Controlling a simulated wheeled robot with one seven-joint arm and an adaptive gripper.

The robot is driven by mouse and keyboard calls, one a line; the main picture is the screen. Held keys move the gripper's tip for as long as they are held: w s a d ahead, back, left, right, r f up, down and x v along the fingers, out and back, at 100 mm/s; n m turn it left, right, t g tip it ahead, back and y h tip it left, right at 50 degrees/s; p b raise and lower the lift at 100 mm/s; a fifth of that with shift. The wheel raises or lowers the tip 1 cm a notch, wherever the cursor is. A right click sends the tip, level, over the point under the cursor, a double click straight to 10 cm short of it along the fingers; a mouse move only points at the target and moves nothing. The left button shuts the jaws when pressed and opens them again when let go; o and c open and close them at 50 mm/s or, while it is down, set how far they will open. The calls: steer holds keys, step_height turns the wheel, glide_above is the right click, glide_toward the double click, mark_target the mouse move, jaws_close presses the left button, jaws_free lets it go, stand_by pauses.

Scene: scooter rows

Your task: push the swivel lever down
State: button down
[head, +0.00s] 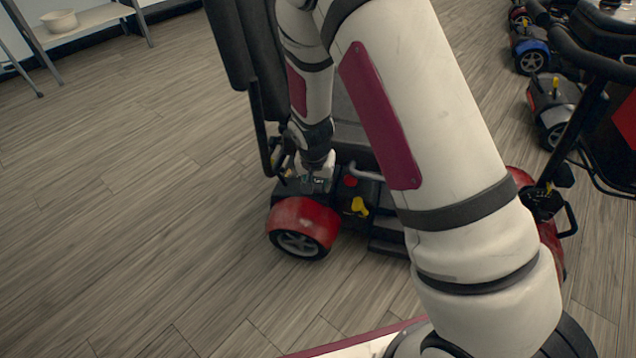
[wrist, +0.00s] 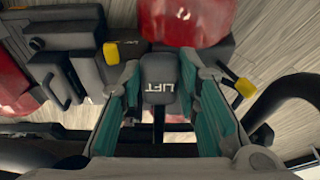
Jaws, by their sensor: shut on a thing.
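The swivel lever (wrist: 158,92) has a dark grey paddle handle marked LIFT, seen from above in the wrist view. A thin dark stem runs from it toward the bottom of that view. My gripper (wrist: 157,72) has its teal fingers on the left and right sides of the handle and is shut on it. The lever is on the red and black scooter (head: 300,219). In the head view my forearm reaches down to the scooter's rear, beside the seat. There my gripper and the lever are small and mostly hidden, so the lever's tilt is hard to tell.
Yellow levers (wrist: 111,53) (wrist: 245,87) stand on both sides of the gripper. A black curved armrest or bar (wrist: 285,95) is close on the right. Other scooters (head: 530,55) are parked at right. The wooden floor (head: 130,200) is clear at left.

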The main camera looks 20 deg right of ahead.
steer(key=shift+s+f, duration=0.3)
steer(key=shift+s, duration=0.2)
steer(key=c, duration=1.2)
jaws_free()
steer(key=shift+c, duration=0.2)
steer(key=shift+o, duration=0.2)
steer(key=shift+w+r, duration=0.1)
steer(key=shift+w, duration=0.05)
steer(key=shift+w+r, duration=0.1)
steer(key=v, duration=1.2)
